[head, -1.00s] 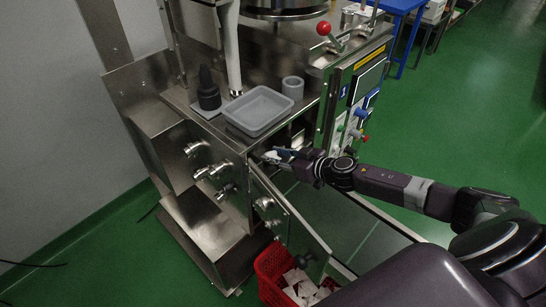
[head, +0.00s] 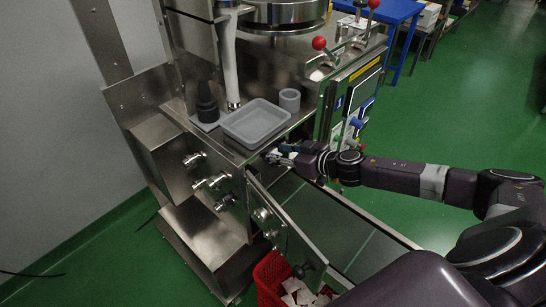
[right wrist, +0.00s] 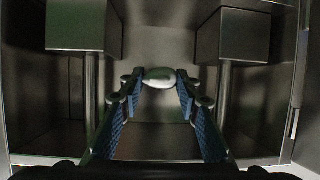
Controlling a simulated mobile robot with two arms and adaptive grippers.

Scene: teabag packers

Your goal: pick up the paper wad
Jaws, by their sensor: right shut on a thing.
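In the right wrist view, the paper wad (right wrist: 160,78) is a small pale rounded lump at the tips of my right gripper (right wrist: 158,84). The two blue-padded fingers are shut on it, one on each side. Inside the machine's metal compartment, the wad shows in front of the back wall. In the head view, my right gripper (head: 281,153) is at the compartment opening, below the grey tray, and the wad cannot be made out there. My left gripper is not in view.
An open metal door (head: 283,232) hangs below the gripper. A grey tray (head: 255,122) sits on the ledge above. A red crate (head: 268,279) with white packets stands on the floor. In the wrist view, metal blocks (right wrist: 232,36) on posts flank the fingers.

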